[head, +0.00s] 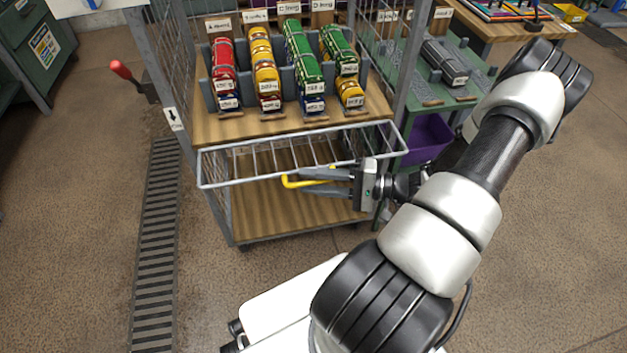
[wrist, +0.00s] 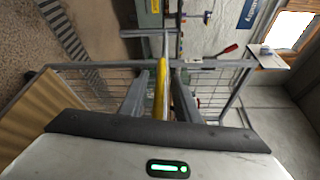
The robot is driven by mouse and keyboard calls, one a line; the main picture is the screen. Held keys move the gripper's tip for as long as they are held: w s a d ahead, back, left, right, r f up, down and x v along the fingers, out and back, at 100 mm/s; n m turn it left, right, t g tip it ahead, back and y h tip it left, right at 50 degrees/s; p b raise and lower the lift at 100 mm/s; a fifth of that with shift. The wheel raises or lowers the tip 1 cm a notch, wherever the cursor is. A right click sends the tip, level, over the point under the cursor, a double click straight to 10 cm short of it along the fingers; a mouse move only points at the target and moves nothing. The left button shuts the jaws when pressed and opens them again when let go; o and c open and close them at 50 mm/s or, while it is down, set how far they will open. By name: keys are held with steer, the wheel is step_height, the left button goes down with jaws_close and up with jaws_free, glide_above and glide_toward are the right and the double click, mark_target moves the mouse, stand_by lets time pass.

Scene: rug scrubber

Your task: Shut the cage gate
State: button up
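The cage gate (head: 262,178) is a grey wire frame at the front of the wheeled cage (head: 161,70). In the head view it sits at the upper shelf's front edge and juts out toward me, leaving the space above that shelf open at the front. A yellow handle (head: 290,182) is on its outer side. My gripper (head: 308,182) is at this handle, with one finger on each side of it. In the wrist view the yellow handle (wrist: 161,88) runs between the two fingers, with gaps visible beside it. The gripper looks open around it.
A red-knobbed lever (head: 122,70) sticks out at the cage's left post. A green bench (head: 425,90) and purple bin (head: 428,135) stand right. The floor in front is clear.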

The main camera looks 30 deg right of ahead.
jaws_close()
steer(key=shift+r, duration=0.1)
